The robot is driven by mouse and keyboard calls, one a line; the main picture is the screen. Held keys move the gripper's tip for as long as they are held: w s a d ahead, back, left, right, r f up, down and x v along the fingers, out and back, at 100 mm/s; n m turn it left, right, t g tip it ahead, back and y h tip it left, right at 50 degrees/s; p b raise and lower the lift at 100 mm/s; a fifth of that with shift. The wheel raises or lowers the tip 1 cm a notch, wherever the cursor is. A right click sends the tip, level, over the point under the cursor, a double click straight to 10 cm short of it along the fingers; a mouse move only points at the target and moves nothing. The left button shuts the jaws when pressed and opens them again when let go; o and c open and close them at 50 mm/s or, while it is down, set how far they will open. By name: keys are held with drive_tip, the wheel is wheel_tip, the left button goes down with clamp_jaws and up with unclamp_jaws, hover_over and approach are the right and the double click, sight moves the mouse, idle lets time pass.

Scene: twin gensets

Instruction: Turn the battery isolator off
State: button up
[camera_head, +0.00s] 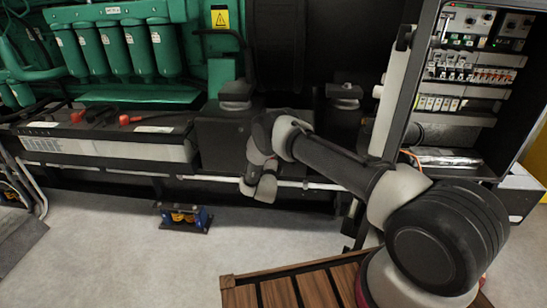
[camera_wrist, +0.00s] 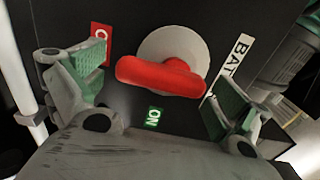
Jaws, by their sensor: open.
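The battery isolator shows in the wrist view as a red handle (camera_wrist: 160,76) on a round grey disc (camera_wrist: 178,48), set in a dark panel. The handle lies nearly level, its right end slightly lower. A green "ON" label (camera_wrist: 153,117) is below it. A red label (camera_wrist: 100,42), partly hidden by my left finger, is at the upper left. My gripper (camera_wrist: 158,85) is open, with one finger on each side of the handle. I see no finger touching it. In the head view my arm's wrist hides the gripper, and I cannot make out the isolator.
A white label starting "BAT" (camera_wrist: 230,66) is right of the disc. In the head view, batteries (camera_head: 110,135) lie left of my wrist, below a green engine (camera_head: 130,50). An open electrical cabinet (camera_head: 465,90) stands right. A small blue-yellow device (camera_head: 184,217) is on the floor.

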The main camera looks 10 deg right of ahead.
drive_tip(key=v, duration=1.1)
drive_tip(key=shift+s, duration=0.35)
drive_tip(key=shift+a, duration=0.1)
